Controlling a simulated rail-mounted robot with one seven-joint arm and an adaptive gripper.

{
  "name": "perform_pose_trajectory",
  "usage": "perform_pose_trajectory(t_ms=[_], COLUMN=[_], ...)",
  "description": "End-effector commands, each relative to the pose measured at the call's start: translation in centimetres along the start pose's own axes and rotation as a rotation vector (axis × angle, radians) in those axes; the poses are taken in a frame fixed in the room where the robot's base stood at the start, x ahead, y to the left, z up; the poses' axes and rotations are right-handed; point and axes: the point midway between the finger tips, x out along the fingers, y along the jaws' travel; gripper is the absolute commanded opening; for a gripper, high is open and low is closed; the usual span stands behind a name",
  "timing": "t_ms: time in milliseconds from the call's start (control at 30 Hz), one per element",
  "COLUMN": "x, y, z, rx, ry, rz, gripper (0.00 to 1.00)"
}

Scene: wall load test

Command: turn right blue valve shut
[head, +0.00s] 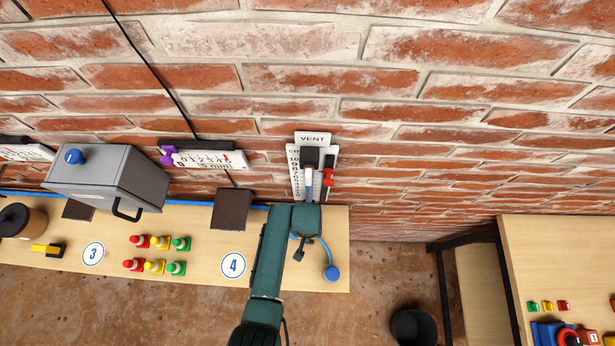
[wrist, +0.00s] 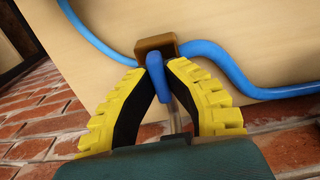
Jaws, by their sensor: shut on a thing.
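The blue valve handle (wrist: 155,84) shows in the wrist view, standing out from a brown valve block (wrist: 156,46) on a blue hose (wrist: 232,70). My gripper (wrist: 157,72) has its yellow, ridged fingers closed in from both sides on the handle, with the tips close to the block. The handle points down in the picture, toward my wrist.
A VENT panel (head: 312,139) with a blue-and-white part and a red clip is on the brick wall just above my wrist. A black bin (head: 412,326) stands on the floor, right.

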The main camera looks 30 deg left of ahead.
Motion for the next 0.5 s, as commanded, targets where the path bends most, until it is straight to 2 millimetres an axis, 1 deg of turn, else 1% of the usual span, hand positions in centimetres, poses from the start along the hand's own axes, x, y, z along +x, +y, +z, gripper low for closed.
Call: perform_pose_trajectory(t_ms=[200,500], x=[0.2,0.21], y=[-0.03,-0.03], z=[0.18,0.18], rx=[0.033,0.036], ry=[-0.003,-0.003], rz=[-0.001,-0.001], gripper=[0.0,0.0])
